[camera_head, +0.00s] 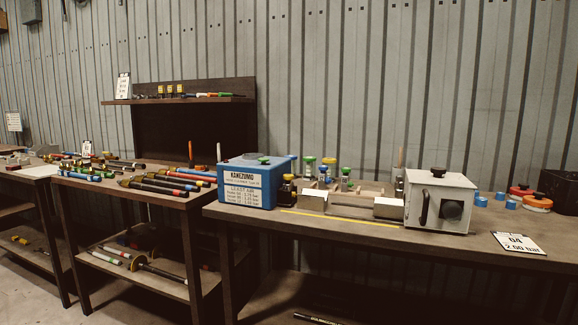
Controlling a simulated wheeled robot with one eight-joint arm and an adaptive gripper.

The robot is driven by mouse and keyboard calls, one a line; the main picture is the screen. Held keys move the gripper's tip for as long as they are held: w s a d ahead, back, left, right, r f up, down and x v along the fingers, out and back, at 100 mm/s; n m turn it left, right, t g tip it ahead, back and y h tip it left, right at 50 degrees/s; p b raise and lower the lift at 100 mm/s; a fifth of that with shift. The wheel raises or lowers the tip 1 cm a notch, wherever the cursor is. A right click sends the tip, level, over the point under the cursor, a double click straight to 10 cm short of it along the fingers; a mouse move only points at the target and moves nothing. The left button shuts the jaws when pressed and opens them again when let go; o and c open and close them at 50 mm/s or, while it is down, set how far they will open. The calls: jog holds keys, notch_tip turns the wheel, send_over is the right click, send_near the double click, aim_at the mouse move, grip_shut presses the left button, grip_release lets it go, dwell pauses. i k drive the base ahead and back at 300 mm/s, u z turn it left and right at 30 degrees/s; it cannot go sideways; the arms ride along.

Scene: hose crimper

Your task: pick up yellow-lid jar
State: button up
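A small dark jar (286,191) with a yellowish top stands just right of the blue box on the right-hand workbench. Behind it, a small upright item with a yellow-green top (329,162) stands among several others with green and blue tops. They are too small to tell for certain which is the yellow-lid jar. My gripper is not in view, and no part of my arm shows.
The blue labelled box (248,185) and a white machine (438,201) flank the jars on the workbench (390,236). A sign card (519,243) lies at the right front. Hoses (165,184) cover the left table. The bench's front strip is mostly clear.

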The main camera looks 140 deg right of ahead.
aim_at(331, 163)
jog(key=k, duration=0.55)
jog(key=z, duration=3.7)
jog(key=i, duration=0.35)
jog(key=z, duration=1.7)
